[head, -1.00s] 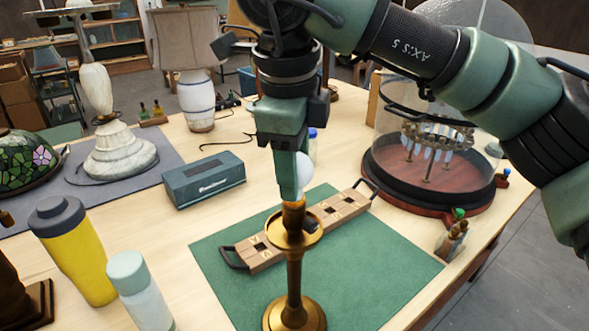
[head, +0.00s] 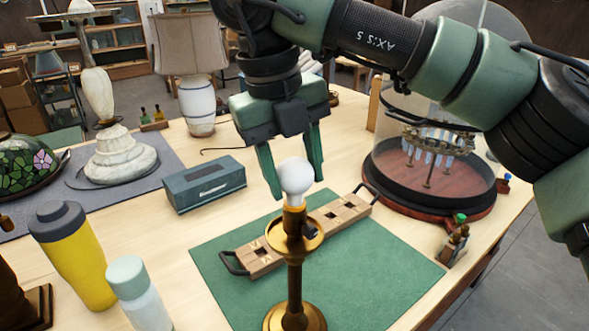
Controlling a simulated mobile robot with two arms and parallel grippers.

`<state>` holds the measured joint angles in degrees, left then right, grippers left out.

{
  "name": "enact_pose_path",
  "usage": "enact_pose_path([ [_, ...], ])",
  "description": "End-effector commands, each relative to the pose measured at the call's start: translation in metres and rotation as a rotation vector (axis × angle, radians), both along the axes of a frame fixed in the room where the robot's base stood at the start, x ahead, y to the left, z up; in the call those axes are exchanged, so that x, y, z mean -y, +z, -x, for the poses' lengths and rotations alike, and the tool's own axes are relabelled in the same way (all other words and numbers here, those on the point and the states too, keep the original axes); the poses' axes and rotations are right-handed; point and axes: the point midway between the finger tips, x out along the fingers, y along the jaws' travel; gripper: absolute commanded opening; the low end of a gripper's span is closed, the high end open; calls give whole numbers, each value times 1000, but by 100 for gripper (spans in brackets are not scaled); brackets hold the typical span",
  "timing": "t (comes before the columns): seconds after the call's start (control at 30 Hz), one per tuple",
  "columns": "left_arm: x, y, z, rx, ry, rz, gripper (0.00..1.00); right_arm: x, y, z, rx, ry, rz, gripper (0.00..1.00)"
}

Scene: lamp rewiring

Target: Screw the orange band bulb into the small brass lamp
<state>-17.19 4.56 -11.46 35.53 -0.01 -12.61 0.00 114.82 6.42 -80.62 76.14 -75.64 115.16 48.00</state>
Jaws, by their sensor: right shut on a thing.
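The small brass lamp (head: 295,275) stands upright on the green mat (head: 370,270), with a round dish below its socket. A white round bulb (head: 295,177) sits upright at the top of the lamp, in line with the socket. I cannot make out an orange band on it. My right gripper (head: 297,185) points down from above, with one finger on each side of the bulb, shut on it. How deep the bulb's base sits in the socket is hard to tell. My left gripper is not in view.
A wooden tray with black handles (head: 265,260) lies behind the lamp. A teal box (head: 204,184), a yellow bottle (head: 78,260) and a pale bottle (head: 138,290) stand to the left. A glass dome (head: 432,150) stands at right. The mat's front right is clear.

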Motion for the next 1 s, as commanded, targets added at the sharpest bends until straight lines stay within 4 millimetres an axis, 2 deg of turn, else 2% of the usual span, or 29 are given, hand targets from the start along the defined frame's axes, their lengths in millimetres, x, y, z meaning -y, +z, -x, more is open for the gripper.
enact_pose_path([
  [0.13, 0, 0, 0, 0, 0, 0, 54, 0, 0, 0, 1, -2, -1, 6],
  [0.17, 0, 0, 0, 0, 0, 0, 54, 0, 0, 0, 2, -2, -2, 50],
  [0.23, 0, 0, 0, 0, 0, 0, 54, 0, 0, 0, 2, -1, -2, 70],
  [0.27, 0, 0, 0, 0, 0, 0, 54, 0, 0, 0, 2, -1, -2, 73],
  [0.63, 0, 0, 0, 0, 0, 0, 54, -1, 5, 0, 3, 1, -1, 73],
  [1.0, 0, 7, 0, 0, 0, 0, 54, -11, 63, 5, 5, -1, 0, 73],
])
